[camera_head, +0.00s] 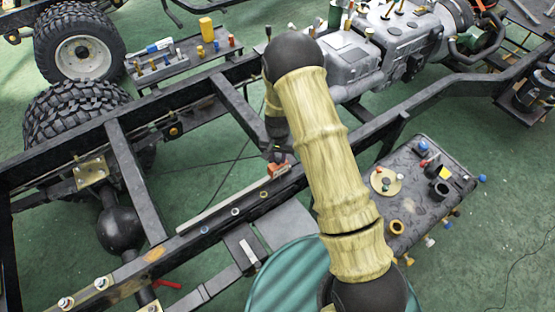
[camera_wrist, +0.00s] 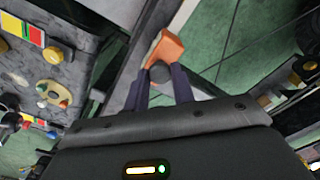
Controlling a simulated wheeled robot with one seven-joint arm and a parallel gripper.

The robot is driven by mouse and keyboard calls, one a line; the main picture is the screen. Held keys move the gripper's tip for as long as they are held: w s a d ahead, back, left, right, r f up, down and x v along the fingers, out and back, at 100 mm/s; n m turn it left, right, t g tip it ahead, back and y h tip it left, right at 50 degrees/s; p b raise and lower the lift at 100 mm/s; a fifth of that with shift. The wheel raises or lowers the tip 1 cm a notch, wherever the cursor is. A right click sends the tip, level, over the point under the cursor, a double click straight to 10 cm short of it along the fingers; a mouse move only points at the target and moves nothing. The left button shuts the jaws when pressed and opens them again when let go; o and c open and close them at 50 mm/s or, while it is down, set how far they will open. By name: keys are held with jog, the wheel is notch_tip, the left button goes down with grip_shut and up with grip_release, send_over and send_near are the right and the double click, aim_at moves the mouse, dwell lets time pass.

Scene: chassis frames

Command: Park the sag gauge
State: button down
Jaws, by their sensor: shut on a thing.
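What looks like the sag gauge is a long pale bar (camera_head: 222,203) with an orange block (camera_head: 277,170) at its right end. It lies along the near black chassis rail (camera_head: 190,238); whether it touches the rail is unclear. My gripper (camera_head: 277,156) is at the orange end, partly behind my arm. In the wrist view, my gripper (camera_wrist: 160,82) has its two dark fingers on either side of a dark round knob (camera_wrist: 160,73) beside the orange block (camera_wrist: 167,47). The gripper is shut on this end of the gauge. Finger contact is partly hidden.
A dark tray table (camera_head: 418,215) with cups and small parts stands right of the rail. A second tray (camera_head: 190,66) with small parts is at the back left. An engine (camera_head: 385,45) and tires (camera_head: 80,45) border the frame. Green floor shows between the rails.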

jog(key=shift+w+d, duration=0.3)
jog(key=shift+d, duration=0.1)
jog(key=c, duration=1.2)
grip_release()
jog(key=shift+o, duration=0.2)
jog(key=shift+r, duration=0.1)
notch_tip(320, 180, up, 17)
jog(key=b, duration=0.2)
jog(key=shift+r, duration=0.15)
